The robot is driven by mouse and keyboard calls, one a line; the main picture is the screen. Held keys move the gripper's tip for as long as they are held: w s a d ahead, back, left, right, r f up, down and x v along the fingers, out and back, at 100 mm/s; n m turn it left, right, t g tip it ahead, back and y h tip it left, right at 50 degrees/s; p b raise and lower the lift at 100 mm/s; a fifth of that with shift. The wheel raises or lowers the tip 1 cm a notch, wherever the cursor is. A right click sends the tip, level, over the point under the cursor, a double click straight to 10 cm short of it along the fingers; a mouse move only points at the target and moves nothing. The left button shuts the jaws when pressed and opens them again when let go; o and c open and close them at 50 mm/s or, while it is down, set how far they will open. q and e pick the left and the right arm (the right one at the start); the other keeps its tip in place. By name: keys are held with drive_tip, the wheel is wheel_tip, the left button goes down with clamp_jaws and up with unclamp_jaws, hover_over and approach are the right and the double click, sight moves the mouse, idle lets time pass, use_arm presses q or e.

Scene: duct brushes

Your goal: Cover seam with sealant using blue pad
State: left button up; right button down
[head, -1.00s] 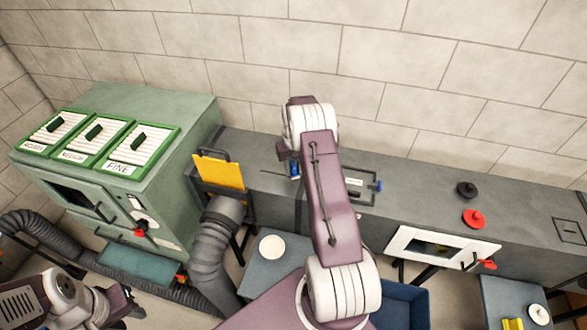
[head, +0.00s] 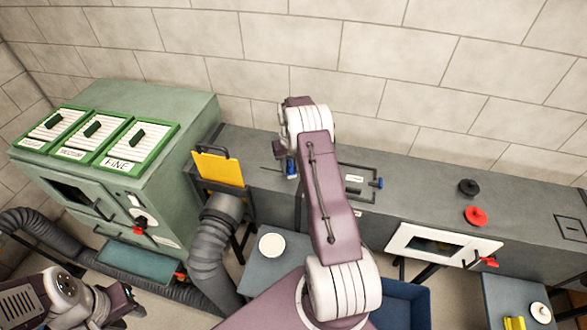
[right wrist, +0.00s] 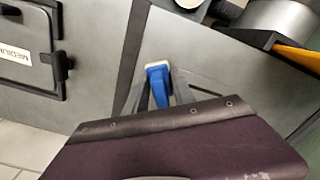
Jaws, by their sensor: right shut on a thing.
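My right gripper (right wrist: 158,95) is shut on the blue pad (right wrist: 157,82), which has a pale end. The pad also shows in the head view (head: 291,168), over the grey duct (head: 420,200), left of my arm. In the right wrist view a dark strip, apparently the seam (right wrist: 133,50), crosses the duct just left of the pad. The pad looks beside it, not on it; I cannot tell whether it touches the duct. In the head view my arm hides much of this area. My left gripper (head: 130,302) is at the lower left, its jaws unclear.
A yellow plate (head: 217,168) stands up from the duct at the left. A latched panel marked MEDIUM (right wrist: 22,55) lies beyond the strip. Black (head: 469,187) and red (head: 475,215) knobs are on the duct. A blue bin (head: 408,300) stands below.

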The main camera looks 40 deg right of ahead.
sight(270, 170)
drive_tip(key=shift+w+a, duration=0.7)
drive_tip(key=shift+w, duration=0.1)
drive_tip(key=shift+w+a+f+b, duration=0.1)
drive_tip(key=shift+w+a+b, duration=0.2)
drive_tip(key=shift+w+a, duration=0.7)
drive_tip(key=shift+w, duration=0.25)
drive_tip(key=shift+w+a+b, duration=0.35)
drive_tip(key=shift+w+a, duration=0.1)
drive_tip(key=shift+w, duration=0.15)
drive_tip(key=shift+w+a, duration=0.5)
drive_tip(key=shift+w, duration=0.05)
drive_tip(key=shift+d, duration=0.1)
